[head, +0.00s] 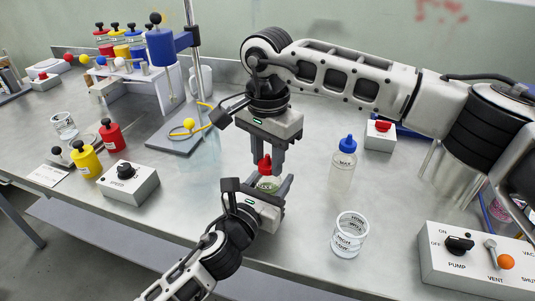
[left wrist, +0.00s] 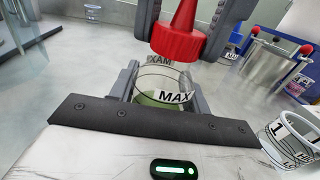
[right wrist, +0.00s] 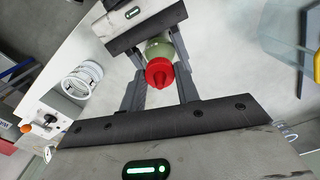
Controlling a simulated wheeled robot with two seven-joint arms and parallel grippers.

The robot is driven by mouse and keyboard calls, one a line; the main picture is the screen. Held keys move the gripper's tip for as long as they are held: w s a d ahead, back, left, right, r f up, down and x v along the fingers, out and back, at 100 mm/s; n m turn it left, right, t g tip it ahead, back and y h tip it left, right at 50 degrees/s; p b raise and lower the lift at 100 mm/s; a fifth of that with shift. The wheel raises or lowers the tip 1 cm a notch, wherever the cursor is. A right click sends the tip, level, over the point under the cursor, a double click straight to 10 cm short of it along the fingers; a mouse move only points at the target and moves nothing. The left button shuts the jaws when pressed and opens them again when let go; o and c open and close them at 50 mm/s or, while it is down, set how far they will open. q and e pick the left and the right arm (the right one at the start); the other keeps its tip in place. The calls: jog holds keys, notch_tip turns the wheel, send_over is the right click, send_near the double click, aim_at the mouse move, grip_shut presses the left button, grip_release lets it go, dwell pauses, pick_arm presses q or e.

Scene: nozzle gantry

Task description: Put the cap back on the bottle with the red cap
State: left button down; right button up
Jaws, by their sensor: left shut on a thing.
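The clear bottle (left wrist: 165,80) holds green liquid and is marked MAX. It is upright between the fingers of my left gripper (head: 268,190), which is shut on it. The red pointed cap (head: 265,165) is at the bottle's mouth; it also shows in the left wrist view (left wrist: 180,42) and the right wrist view (right wrist: 159,73). I cannot tell how firmly it is seated. My right gripper (head: 267,160) points down from above, its fingers either side of the cap. In the left wrist view a gap shows between the cap and one finger, so it looks open.
A blue-capped bottle (head: 343,165) and a beaker (head: 350,235) stand to the right. A control box (head: 475,260) is at front right and a red-button box (head: 379,135) behind. A speed box (head: 128,183) and a stand base (head: 182,140) are on the left.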

jog(key=shift+c, duration=1.3)
jog(key=m, duration=0.4)
jog(key=shift+m, duration=0.4)
jog(key=m, duration=0.4)
jog(key=shift+m, duration=0.3)
jog(key=m, duration=0.9)
jog(key=o, duration=1.2)
notch_tip(320, 180, up, 12)
